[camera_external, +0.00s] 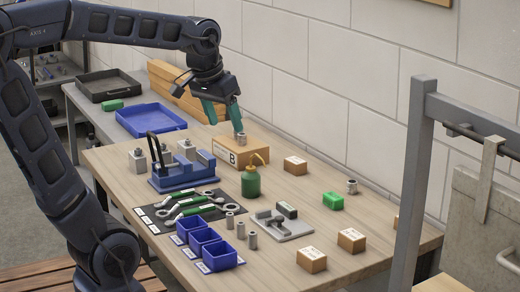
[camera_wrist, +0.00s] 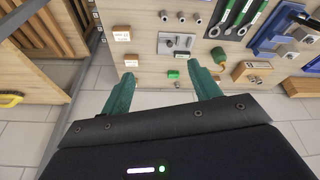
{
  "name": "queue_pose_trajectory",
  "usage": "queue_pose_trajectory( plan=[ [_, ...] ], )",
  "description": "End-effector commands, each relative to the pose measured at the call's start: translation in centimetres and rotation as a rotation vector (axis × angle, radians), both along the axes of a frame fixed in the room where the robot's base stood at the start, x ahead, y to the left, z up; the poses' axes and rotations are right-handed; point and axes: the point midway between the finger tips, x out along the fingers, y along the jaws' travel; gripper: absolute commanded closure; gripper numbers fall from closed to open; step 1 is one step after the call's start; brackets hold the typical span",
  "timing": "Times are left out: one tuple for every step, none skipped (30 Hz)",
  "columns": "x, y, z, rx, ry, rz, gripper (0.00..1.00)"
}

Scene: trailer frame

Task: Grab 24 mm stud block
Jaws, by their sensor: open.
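Several grey metal blocks with upright studs stand around the blue fixture (camera_external: 172,178): a left one (camera_external: 138,162), a middle one (camera_external: 164,156) and a right one (camera_external: 187,149). Any size marks are too small to read, so I cannot tell which is 24 mm. In the wrist view, grey blocks (camera_wrist: 288,51) show at the right edge beside the blue fixture (camera_wrist: 272,30). My gripper (camera_external: 222,112) is open and empty, with teal fingers, above the cardboard box marked B (camera_external: 228,155) and right of the blocks. Its fingers also show in the wrist view (camera_wrist: 163,84).
A green bottle (camera_external: 251,182), wrenches (camera_external: 188,204), blue bins (camera_external: 205,241) and small boxes (camera_external: 311,259) occupy the table. A blue tray (camera_external: 150,120) lies behind. The wall is close behind my gripper.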

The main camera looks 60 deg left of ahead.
Motion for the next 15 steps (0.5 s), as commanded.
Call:
queue_pose_trajectory(
  plan=[
    [1.2,1.4,0.1,-0.007,0.011,0.037,0.38],
    [1.8,2.1,0.2,-0.011,0.016,0.059,0.38],
    [2.7,3.1,0.3,-0.017,0.022,0.087,0.38],
    [3.3,4.0,0.3,-0.021,0.028,0.111,0.38],
    [3.9,4.8,0.4,-0.025,0.032,0.132,0.38],
    [4.7,5.9,0.3,-0.031,0.039,0.161,0.38],
    [5.3,6.8,0.3,-0.035,0.043,0.181,0.38],
    [5.8,7.7,0.3,-0.039,0.048,0.203,0.38],
    [6.5,8.9,0.3,-0.045,0.053,0.232,0.38],
    [7.0,9.9,0.1,-0.049,0.059,0.255,0.38],
    [7.6,10.8,0.1,-0.053,0.062,0.275,0.38],
    [8.2,12.1,-0.1,-0.059,0.069,0.304,0.38],
    [8.7,13.2,-0.2,-0.063,0.073,0.325,0.38],
    [9.1,14.2,-0.4,-0.068,0.078,0.348,0.38],
    [9.6,15.6,-0.6,-0.073,0.083,0.377,0.38]
  ],
)
